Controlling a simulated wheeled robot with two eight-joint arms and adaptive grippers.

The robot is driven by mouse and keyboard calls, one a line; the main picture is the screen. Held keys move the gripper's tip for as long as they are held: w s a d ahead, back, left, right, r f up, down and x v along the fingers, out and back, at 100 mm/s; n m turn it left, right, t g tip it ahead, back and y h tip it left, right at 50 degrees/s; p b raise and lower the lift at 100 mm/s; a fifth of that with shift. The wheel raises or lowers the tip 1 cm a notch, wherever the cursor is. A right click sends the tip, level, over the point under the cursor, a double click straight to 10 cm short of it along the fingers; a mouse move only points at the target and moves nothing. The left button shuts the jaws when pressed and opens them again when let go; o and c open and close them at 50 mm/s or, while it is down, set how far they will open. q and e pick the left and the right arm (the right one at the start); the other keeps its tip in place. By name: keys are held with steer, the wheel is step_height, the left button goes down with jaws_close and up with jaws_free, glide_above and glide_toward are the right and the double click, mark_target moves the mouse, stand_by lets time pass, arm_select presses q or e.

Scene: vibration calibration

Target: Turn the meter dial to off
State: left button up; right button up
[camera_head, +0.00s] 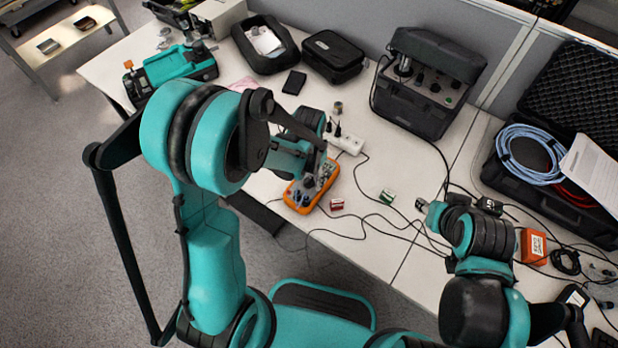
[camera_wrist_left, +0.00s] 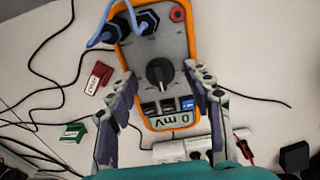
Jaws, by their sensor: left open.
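The meter (camera_head: 328,180) is orange-edged with a grey face and lies on the white table. In the left wrist view the meter (camera_wrist_left: 180,45) appears upside down, its display (camera_wrist_left: 172,120) reading 0 mV. Its black dial (camera_wrist_left: 160,74) sits mid-face, with the ridge roughly along the meter's length. Blue leads plug in at the far end. My left gripper (camera_wrist_left: 160,80) is open, one finger on each side of the meter, with the dial between the tips; contact is unclear. In the head view the left gripper (camera_head: 313,170) partly covers the meter. My right gripper (camera_head: 430,208) is small and unclear.
Red (camera_head: 337,204) and green (camera_head: 388,196) blocks lie right of the meter among loose black cables. A white power strip (camera_head: 346,142) is just behind it. A black instrument case (camera_head: 425,105) stands at the back. An open case with coiled blue cable (camera_head: 530,155) is far right.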

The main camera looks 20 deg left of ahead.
arm_select(q)
steer(key=shift+c, duration=0.3)
steer(key=c, duration=1.1)
steer(key=shift+n, duration=0.3)
steer(key=n, duration=0.3)
steer(key=shift+b, duration=0.3)
steer(key=shift+n, duration=2.1)
